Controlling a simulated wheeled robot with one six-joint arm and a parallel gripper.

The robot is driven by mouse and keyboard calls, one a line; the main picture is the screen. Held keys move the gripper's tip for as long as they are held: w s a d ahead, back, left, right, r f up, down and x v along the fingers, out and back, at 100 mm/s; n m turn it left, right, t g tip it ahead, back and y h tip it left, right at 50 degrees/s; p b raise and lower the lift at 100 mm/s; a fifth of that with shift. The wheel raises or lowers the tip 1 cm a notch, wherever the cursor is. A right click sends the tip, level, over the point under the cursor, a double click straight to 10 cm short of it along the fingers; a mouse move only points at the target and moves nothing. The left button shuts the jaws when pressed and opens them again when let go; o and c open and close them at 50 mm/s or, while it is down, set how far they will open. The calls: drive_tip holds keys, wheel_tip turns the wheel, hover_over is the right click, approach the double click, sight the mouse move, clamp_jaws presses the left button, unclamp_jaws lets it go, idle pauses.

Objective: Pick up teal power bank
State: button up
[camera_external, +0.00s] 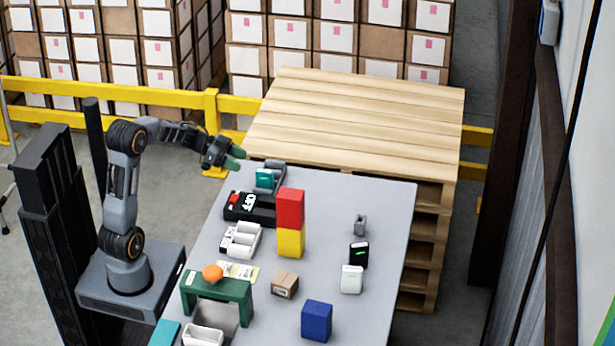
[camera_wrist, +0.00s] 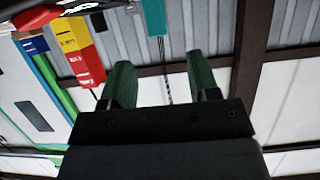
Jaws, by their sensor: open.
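The teal power bank (camera_external: 264,178) is at the far left end of the grey table (camera_external: 340,195), against a grey holder or stand (camera_external: 280,168); whether it rests in it or beside it is hard to tell. A teal shape (camera_wrist: 155,17) at the top of the wrist view looks like the same power bank. My gripper (camera_external: 239,155) is up and to the left of it, apart from it, with dark green fingertips. In the wrist view my gripper (camera_wrist: 158,62) has its two fingers spread with nothing between them.
A black box with a red part (camera_external: 236,205) and white cylinders (camera_external: 240,240) stand nearby. A green arch (camera_external: 243,290) carries an orange ball (camera_external: 212,272). A pallet stack (camera_external: 355,115) stands behind.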

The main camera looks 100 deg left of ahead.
sight(257, 170)
drive_tip(key=x, duration=0.9)
drive_tip(key=shift+w+d+f+p, duration=0.15)
drive_tip(key=shift+w+f+p, duration=0.1)
drive_tip(key=shift+w+p, duration=0.1)
clamp_jaws()
